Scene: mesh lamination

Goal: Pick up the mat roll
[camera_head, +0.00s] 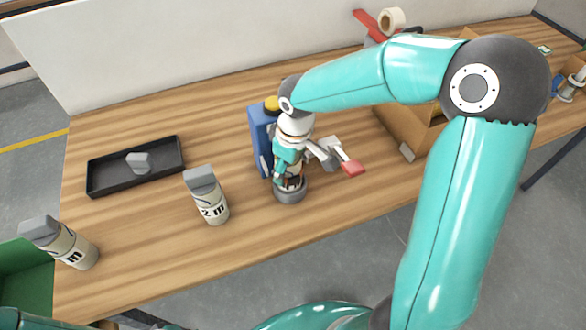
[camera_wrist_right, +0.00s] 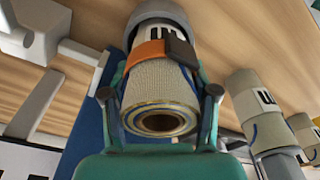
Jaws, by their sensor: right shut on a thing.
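The mat roll (camera_head: 291,187) is a pale, woven-looking roll with a grey cap and an orange strap, near the middle of the wooden table. My right gripper (camera_head: 289,172) is around it, largely covering it in the head view. In the right wrist view the roll (camera_wrist_right: 160,88) sits between the two fingers of my right gripper (camera_wrist_right: 160,98), which is shut on it. Its hollow end faces the camera and its grey cap is at the far end. Whether it touches the table is unclear. My left gripper is not in view.
A blue canister (camera_head: 258,140) stands close behind the roll. Similar capped rolls stand to the left, one nearer (camera_head: 213,208) and one by the left edge (camera_head: 75,250). A black tray (camera_head: 98,178) and a cardboard box (camera_head: 400,122) flank the area.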

